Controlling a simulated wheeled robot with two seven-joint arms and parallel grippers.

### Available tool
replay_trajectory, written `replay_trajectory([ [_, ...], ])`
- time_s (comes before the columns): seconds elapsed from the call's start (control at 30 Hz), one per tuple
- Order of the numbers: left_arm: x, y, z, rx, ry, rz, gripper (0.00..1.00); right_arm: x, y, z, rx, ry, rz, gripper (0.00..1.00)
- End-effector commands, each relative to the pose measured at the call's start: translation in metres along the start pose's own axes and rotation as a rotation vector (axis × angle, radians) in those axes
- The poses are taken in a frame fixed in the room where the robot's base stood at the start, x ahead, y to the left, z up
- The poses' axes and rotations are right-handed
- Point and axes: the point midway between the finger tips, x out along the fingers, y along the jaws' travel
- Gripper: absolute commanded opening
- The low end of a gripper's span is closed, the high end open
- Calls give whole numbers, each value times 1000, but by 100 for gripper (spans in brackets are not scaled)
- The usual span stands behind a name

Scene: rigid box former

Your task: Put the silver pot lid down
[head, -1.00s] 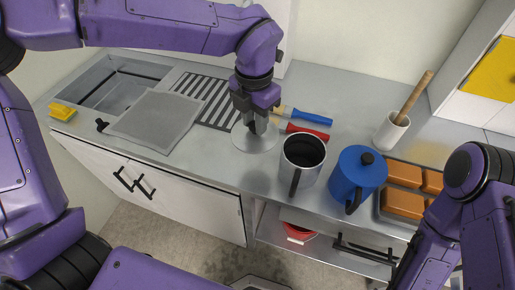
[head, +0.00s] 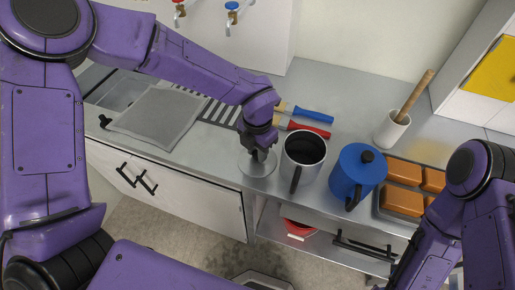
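The silver pot lid (head: 247,168) is a round, pale disc at the front of the steel counter, left of the metal pot. My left gripper (head: 259,154) is directly over its middle, pointing down, with its fingers at the lid's knob. The knob is hidden by the fingers, and the fingers look closed around it. I cannot tell whether the lid touches the counter. The open silver pot (head: 304,160) with a black handle stands just right of the lid. My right gripper is out of the picture; only my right arm shows at the lower right.
A blue pitcher (head: 357,177) stands right of the pot, beside a tray of orange-brown loaves (head: 402,201). Blue-handled (head: 312,115) and red-handled (head: 309,129) tools lie behind the pot. A mortar with pestle (head: 392,129) stands at the back. A grey mat (head: 158,118) lies left.

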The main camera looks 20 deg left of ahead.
Motion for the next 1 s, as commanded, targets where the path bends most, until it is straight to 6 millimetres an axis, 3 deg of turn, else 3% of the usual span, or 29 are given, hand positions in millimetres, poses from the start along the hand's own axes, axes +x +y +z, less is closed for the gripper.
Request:
replay_trajectory([
  [0.03,0,0,0,0,0,0,46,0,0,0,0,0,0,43],
  [0.07,0,0,0,0,0,0,55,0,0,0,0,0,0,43],
  [0.43,-8,0,1,-1,-2,0,55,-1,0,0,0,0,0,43],
  [0.8,-95,0,1,-1,-5,0,55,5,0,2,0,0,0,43],
  [1.0,-121,0,0,-1,-2,1,55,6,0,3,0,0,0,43],
])
